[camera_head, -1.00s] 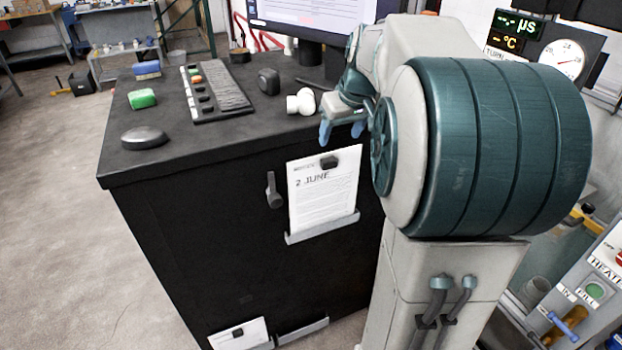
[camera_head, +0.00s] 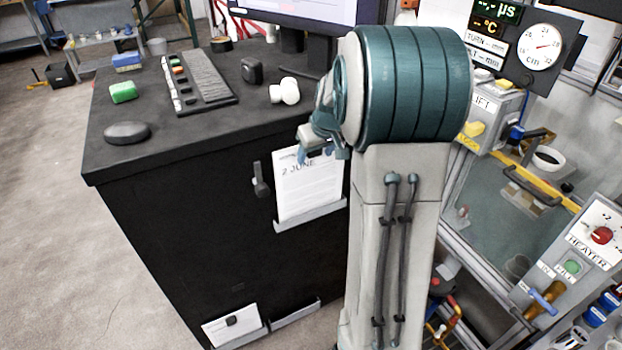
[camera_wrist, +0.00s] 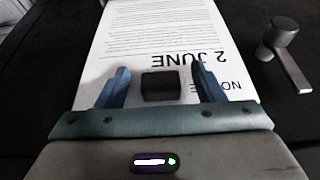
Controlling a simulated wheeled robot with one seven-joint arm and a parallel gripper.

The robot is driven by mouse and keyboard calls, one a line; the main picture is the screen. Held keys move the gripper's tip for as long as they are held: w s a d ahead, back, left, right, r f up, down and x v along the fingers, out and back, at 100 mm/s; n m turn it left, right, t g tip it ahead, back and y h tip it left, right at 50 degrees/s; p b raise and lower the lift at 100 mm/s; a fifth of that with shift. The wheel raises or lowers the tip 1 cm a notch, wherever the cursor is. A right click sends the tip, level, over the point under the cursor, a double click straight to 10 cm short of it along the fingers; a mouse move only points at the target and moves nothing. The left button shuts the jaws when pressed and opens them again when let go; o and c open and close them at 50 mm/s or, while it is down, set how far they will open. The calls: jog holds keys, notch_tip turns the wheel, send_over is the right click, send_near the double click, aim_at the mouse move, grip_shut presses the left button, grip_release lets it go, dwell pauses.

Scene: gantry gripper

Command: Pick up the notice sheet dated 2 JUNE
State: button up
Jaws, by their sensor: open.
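The notice sheet dated 2 JUNE (camera_head: 308,190) is a white printed page on the dark front of the cabinet, its lower edge at a grey ledge (camera_head: 310,216). In the wrist view the sheet (camera_wrist: 160,30) appears upside down, with a dark square clip or magnet (camera_wrist: 160,86) near its heading. My gripper (camera_wrist: 160,82) is open, its two blue fingers on either side of that dark square, over the top part of the sheet. I cannot tell whether the fingers touch the paper. In the head view my gripper (camera_head: 318,148) hides the sheet's top.
A dark handle (camera_head: 260,180) sticks out left of the sheet, also seen in the wrist view (camera_wrist: 285,52). A second sheet (camera_head: 228,328) hangs low on the cabinet. The cabinet top (camera_head: 180,135) holds a keyboard-like panel, a green block and a white fitting.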

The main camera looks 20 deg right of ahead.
jog(key=shift+w+f, duration=0.1)
jog(key=shift+f, duration=0.1)
grip_shut()
jog(key=shift+r, duration=0.15)
